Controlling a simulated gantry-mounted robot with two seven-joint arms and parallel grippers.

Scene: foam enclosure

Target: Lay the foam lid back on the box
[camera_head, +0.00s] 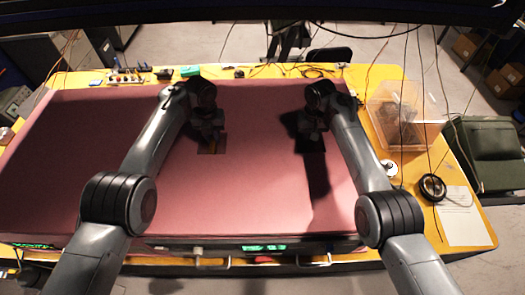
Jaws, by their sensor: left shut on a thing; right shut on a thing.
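The foam lid (250,195) is a broad pink sheet lying roughly flat over the middle of the table. My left gripper (212,138) points down at a small brownish square patch in the pink foam and is shut on the lid there. My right gripper (311,137) is shut on the lid at a dark square patch further right. The fingertips of both are small and partly hidden by the wrists.
The yellow table (395,75) borders the foam. At right stand a clear plastic bin (405,115), a black tape-like ring (432,187) and a paper sheet (462,217). Small tools and a green box (190,71) line the back edge. Cables hang at right.

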